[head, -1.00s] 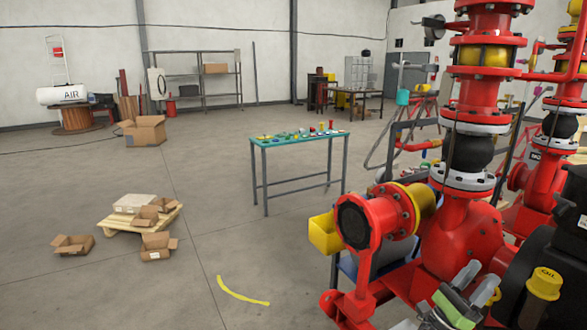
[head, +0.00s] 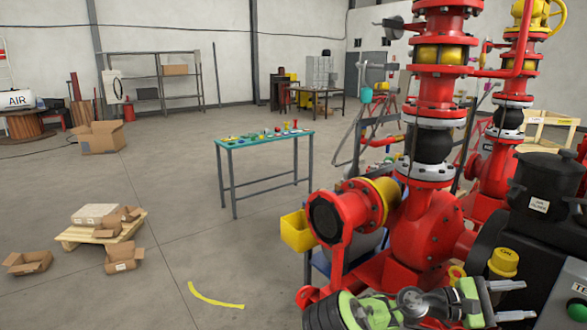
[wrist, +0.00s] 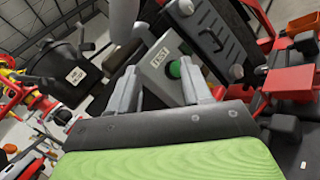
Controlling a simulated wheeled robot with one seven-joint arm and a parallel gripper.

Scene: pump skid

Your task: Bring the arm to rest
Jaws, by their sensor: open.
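My gripper (head: 512,301) is low at the right of the head view, in front of the pump skid, with its fingers pointing right. In the wrist view its two fingers (wrist: 160,92) stand apart with nothing between them. Beyond them is a grey box marked TEST with a green button (wrist: 174,69); the gap between it and the fingers is hard to judge.
The red pump skid (head: 425,230) fills the right side, with a yellow oil cap (head: 503,262) close to my gripper and a black motor (head: 545,190) behind. A teal-topped table (head: 262,142) stands left of it. Cartons lie around a pallet (head: 75,236). Open floor lies between.

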